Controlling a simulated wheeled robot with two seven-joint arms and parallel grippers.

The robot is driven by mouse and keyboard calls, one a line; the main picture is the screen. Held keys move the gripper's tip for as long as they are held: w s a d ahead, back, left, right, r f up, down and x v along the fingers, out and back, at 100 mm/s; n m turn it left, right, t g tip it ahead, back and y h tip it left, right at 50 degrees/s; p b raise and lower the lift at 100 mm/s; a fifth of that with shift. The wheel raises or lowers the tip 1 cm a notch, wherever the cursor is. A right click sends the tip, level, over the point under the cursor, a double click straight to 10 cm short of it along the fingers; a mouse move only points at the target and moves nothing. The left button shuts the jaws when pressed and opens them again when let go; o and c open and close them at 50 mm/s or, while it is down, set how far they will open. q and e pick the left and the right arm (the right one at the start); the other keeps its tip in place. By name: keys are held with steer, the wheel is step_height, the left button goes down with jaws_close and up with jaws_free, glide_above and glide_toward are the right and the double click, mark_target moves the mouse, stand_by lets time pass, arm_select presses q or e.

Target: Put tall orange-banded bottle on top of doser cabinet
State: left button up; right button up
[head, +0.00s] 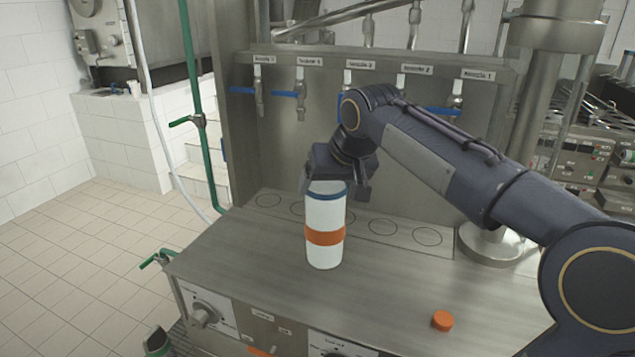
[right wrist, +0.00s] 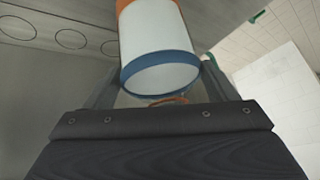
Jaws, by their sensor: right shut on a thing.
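The tall white bottle (head: 325,215) has an orange band around its middle and a blue ring at its top. It is upright over the flat metal top of the doser cabinet (head: 245,245). I cannot tell whether its base touches the surface. My right gripper (head: 334,190) is shut on the bottle near its blue-ringed top. In the right wrist view the bottle (right wrist: 158,35) sits between the two fingers (right wrist: 160,78), its blue-ringed end towards the palm. My left gripper is not in view.
An orange cap (head: 442,320) lies on the cabinet top at the front right. Several marked circles (head: 383,227) run along the back under a row of nozzles (head: 301,95). A metal column (head: 490,243) stands at the right. The cabinet top left of the bottle is clear.

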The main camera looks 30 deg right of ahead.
steer(key=shift+w+d+f, duration=0.4)
steer(key=shift+d+f, duration=0.1)
steer(key=shift+f, duration=0.8)
steer(key=shift+w+d+f, duration=0.35)
steer(key=shift+d+f, duration=0.2)
steer(key=shift+f, duration=0.7)
steer(key=shift+w+d+f, duration=0.4)
steer(key=shift+d+f, duration=0.1)
steer(key=shift+f, duration=0.95)
steer(key=o, duration=2)
steer(key=shift+s+f, duration=0.1)
